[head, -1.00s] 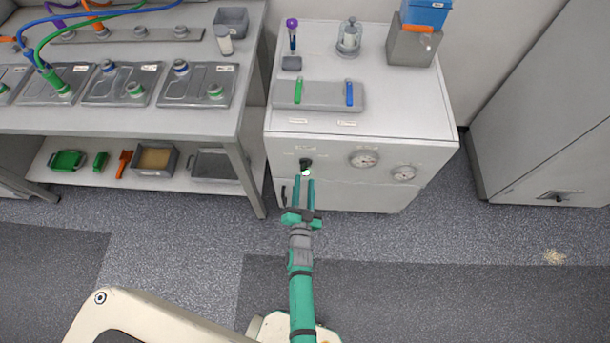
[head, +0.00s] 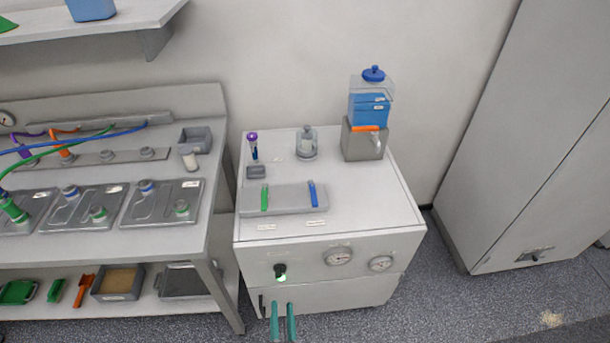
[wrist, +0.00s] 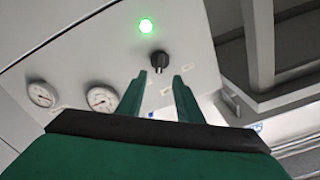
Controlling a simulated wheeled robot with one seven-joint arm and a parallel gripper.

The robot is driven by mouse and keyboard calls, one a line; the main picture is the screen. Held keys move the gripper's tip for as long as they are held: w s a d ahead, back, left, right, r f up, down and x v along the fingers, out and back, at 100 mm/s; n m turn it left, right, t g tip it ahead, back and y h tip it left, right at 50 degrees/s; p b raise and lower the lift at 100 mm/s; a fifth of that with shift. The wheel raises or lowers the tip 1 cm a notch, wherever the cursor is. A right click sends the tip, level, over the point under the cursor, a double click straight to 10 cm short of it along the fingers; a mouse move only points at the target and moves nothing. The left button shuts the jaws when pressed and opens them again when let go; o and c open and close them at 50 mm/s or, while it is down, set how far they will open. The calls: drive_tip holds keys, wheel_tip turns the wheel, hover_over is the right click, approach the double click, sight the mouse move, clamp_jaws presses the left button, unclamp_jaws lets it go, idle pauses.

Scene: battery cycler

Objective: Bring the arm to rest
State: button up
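My gripper (head: 283,322) shows at the bottom of the head view, in front of the white cabinet (head: 350,296). Its two green fingers are parted with nothing between them. In the wrist view my gripper (wrist: 161,88) points toward the cabinet front. A black knob (wrist: 159,60) is just beyond the fingertips and looks apart from them. A lit green lamp (wrist: 146,26) is beside it. The knob also shows in the head view (head: 280,270), above the fingers. The rest of my arm is out of the head view.
Two round gauges (head: 339,256) sit right of the knob. A grey tray (head: 285,198) with a green and a blue piece lies on the cabinet. A bench (head: 214,235) stands left and a tall locker (head: 500,190) right. Grey floor (head: 440,290) is open between cabinet and locker.

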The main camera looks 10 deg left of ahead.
drive_tip(key=s+d+r+n+h, duration=0.1)
drive_tip(key=s+d+r, duration=0.3)
drive_tip(key=s+r, duration=0.3)
drive_tip(key=s+d+r+n+g+h, duration=0.1)
drive_tip(key=s+d+r+h, duration=0.1)
drive_tip(key=s+d+r, duration=0.3)
drive_tip(key=s+d+r+n+g+h, duration=0.1)
drive_tip(key=s+d+r+h, duration=0.1)
drive_tip(key=s+d+r, duration=0.3)
drive_tip(key=s+r, duration=0.4)
drive_tip(key=s, duration=0.3)
drive_tip(key=shift+s+r, duration=0.2)
drive_tip(key=shift+s, duration=0.15)
drive_tip(key=shift+s, duration=0.2)
